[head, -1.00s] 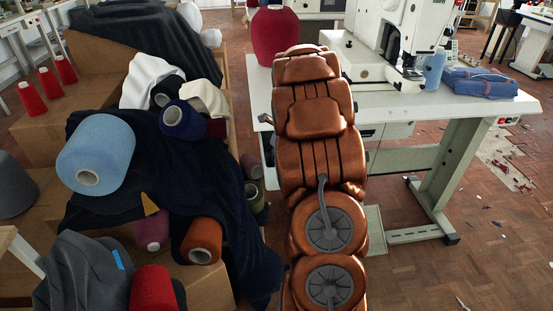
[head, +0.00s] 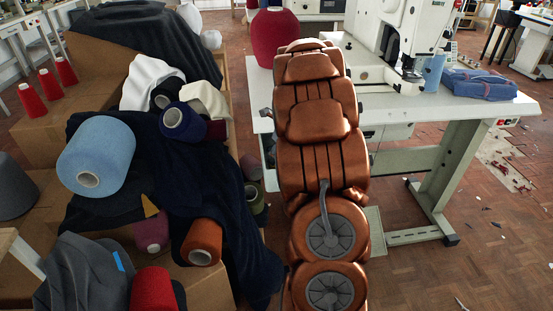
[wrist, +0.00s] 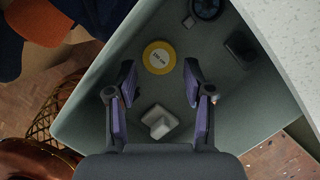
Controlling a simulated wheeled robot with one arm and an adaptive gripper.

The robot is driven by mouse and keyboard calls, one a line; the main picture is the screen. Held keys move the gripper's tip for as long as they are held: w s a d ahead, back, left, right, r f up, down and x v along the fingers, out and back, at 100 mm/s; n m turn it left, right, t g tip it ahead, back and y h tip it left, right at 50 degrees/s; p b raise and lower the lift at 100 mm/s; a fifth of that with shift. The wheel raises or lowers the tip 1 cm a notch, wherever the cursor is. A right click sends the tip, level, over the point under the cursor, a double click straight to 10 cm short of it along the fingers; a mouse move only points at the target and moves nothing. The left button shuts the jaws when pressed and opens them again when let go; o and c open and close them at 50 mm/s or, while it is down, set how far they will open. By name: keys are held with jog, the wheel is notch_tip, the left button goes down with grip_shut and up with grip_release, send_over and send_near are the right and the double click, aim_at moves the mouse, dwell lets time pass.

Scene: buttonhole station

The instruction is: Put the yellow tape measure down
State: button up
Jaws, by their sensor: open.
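The yellow tape measure (wrist: 159,47), a round yellow disc with a pale printed centre, lies on the grey-green surface of what looks like a tray or bin (wrist: 95,115) in the wrist view. My gripper (wrist: 160,77) is open, with its two purple-padded fingers apart. The tape measure appears just beyond the fingertips, between their lines, and nothing is clasped. I cannot tell the height of the fingers above it. In the head view my arm hides the gripper and the tape measure.
A pale block (wrist: 160,121) lies between the fingers in the wrist view. A dark blue-rimmed round item (wrist: 206,8) and a black item (wrist: 240,47) lie farther off. The white sewing table (head: 480,108) stands right of my arm; yarn cones and dark cloth (head: 235,200) crowd the left.

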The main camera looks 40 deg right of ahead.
jog(key=p+v, duration=0.1)
jog(key=v, duration=0.8)
jog(key=s+a+n+g, duration=0.1)
jog(key=s+a+n, duration=0.2)
jog(key=a+n, duration=0.4)
jog(key=s+a+r+n+g+y, duration=0.1)
jog(key=s+a+n, duration=0.25)
jog(key=a, duration=0.65)
jog(key=s+a+n+g, duration=0.1)
jog(key=s+a+n, duration=0.1)
jog(key=a+n, duration=0.5)
jog(key=s+a+f+n+g, duration=0.1)
jog(key=s+a+n, duration=0.5)
jog(key=s+n, duration=0.2)
jog(key=s+a+f+n+g+h, duration=0.1)
jog(key=s+a+n+g, duration=0.1)
jog(key=s+a+n, duration=0.4)
jog(key=s+n, duration=0.3)
jog(key=s, duration=0.1)
jog(key=shift+s+a, duration=0.2)
jog(key=s+p+v, duration=0.2)
jog(key=p+v, duration=0.8)
jog(key=s+r+p+v, duration=0.1)
jog(key=s+p+v, duration=0.1)
jog(key=p+v, duration=0.7)
jog(key=shift+s+a+r+t+p, duration=0.35)
jog(key=shift+a+r+t+p, duration=0.05)
jog(key=shift+r, duration=0.5)
